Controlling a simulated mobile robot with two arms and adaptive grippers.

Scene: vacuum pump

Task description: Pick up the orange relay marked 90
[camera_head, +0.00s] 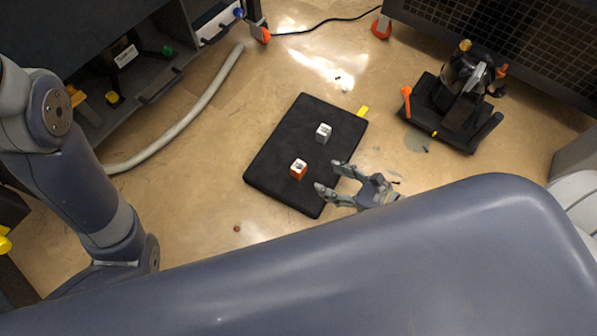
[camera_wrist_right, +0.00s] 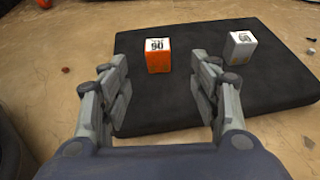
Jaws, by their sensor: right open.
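The orange relay (camera_head: 298,169) stands on a black mat (camera_head: 290,125) on the floor. In the right wrist view the orange relay (camera_wrist_right: 158,56) shows a white top face marked 90, and it stands ahead of the fingers, between their lines. A white-grey relay (camera_head: 323,132) stands on the same mat farther back; it also shows in the right wrist view (camera_wrist_right: 240,48). My right gripper (camera_head: 327,178) is open and empty at the mat's right edge, apart from the orange relay. My left arm is at the left; its gripper is out of view.
A black pump (camera_head: 465,88) on a dark base stands at the right. A pale hose (camera_head: 195,115) lies on the floor left of the mat. A yellow tab (camera_head: 362,111) is at the mat's far right corner. An open drawer (camera_head: 125,85) is at upper left.

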